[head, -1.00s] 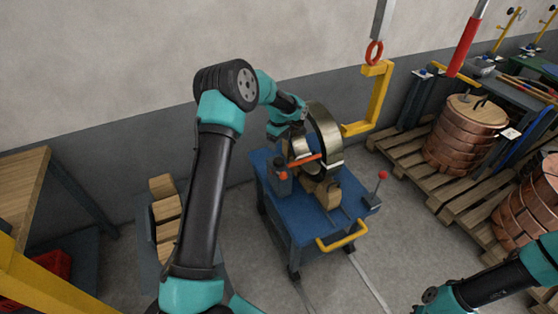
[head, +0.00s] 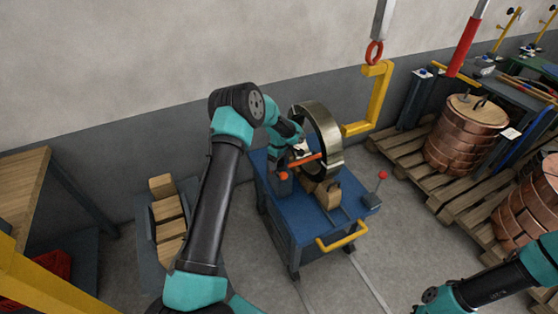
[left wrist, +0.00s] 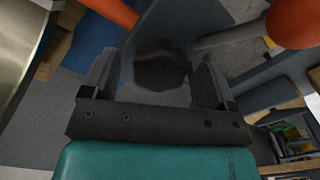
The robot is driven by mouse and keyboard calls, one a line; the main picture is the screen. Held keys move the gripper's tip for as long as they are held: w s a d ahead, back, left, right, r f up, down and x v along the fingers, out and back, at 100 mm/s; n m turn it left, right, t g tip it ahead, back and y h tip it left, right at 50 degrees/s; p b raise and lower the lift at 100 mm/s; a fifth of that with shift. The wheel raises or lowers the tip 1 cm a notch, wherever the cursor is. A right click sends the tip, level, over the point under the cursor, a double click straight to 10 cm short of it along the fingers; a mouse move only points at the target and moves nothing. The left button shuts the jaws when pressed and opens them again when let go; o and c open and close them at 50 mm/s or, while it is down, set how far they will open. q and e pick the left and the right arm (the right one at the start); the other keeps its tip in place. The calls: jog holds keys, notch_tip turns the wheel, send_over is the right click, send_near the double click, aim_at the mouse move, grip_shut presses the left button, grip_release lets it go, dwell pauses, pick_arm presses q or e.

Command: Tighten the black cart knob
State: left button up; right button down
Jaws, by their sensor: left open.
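The black cart knob (left wrist: 160,66) shows as a dark faceted knob in the left wrist view. It lies between the two fingers of my left gripper (left wrist: 157,82), which is open with a finger on each side. I cannot tell whether either finger touches it. In the head view my left gripper (head: 289,147) is low over the back left of the blue cart (head: 305,226), beside the large metal ring (head: 329,133). The knob is hidden there. My right arm shows at the lower right, but its gripper is not visible.
An orange bar (head: 306,160) crosses close to my left gripper. A yellow hook (head: 379,95) hangs behind. Copper coils (head: 463,145) stand on pallets at right.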

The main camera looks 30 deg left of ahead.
pick_arm(q)
jog(key=shift+c, duration=0.3)
jog(key=c, duration=0.9)
jog(key=shift+o, duration=0.2)
